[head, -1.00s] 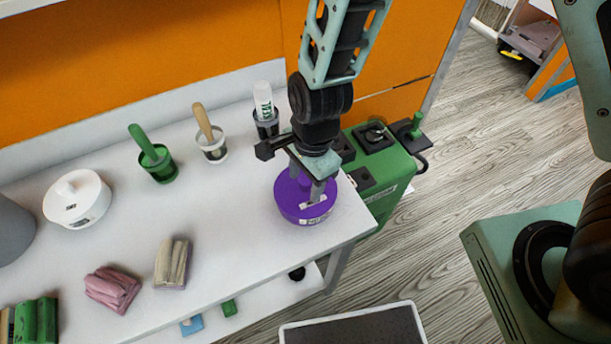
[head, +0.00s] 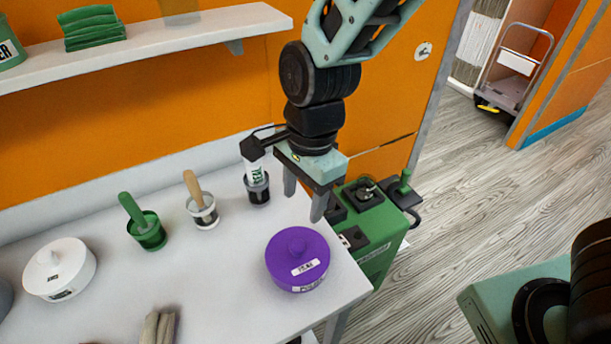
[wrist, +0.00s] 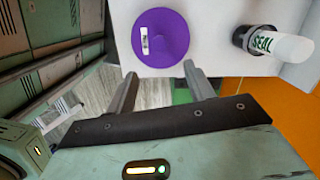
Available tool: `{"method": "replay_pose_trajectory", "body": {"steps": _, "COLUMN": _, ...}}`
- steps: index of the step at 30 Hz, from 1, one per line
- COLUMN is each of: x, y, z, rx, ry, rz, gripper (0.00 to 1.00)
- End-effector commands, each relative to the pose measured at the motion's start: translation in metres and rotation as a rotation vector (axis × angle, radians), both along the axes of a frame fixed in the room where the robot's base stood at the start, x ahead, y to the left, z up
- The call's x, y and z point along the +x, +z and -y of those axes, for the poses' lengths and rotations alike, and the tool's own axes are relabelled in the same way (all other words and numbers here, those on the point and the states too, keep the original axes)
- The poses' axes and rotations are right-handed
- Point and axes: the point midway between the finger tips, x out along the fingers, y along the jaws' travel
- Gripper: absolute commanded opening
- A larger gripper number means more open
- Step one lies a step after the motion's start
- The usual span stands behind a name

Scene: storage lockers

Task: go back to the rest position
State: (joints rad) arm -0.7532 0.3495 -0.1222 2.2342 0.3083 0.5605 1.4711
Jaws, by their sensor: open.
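My gripper (head: 303,205) is open and empty in the head view, above the table's right end. Its fingers point down, just above and behind the purple lidded container (head: 297,262). The container stands upright on the white table, its lid and knob on, with white labels on lid and side. In the wrist view the gripper (wrist: 160,85) shows two spread fingers with nothing between them. The purple container (wrist: 160,38) lies beyond the fingertips there, apart from them.
A white tube labelled SEAL (wrist: 280,44) stands in a dark cup near the gripper. A white-grey cup (head: 203,212), a green cup (head: 148,233) and a white lidded container (head: 58,272) stand left. A green machine (head: 380,237) is beside the table; a shelf (head: 170,38) hangs above.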

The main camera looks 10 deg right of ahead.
Motion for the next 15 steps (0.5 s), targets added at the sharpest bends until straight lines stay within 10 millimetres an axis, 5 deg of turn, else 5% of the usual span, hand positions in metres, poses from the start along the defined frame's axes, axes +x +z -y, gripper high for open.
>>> {"method": "replay_pose_trajectory", "body": {"steps": 6, "x": 0.002, "y": 0.030, "z": 0.003, "rx": 0.001, "ry": 0.000, "rz": 0.000, "gripper": 0.53}}
{"method": "replay_pose_trajectory", "body": {"steps": 15, "x": 0.000, "y": 0.038, "z": 0.005, "rx": 0.001, "ry": 0.016, "rz": 0.000, "gripper": 0.53}}
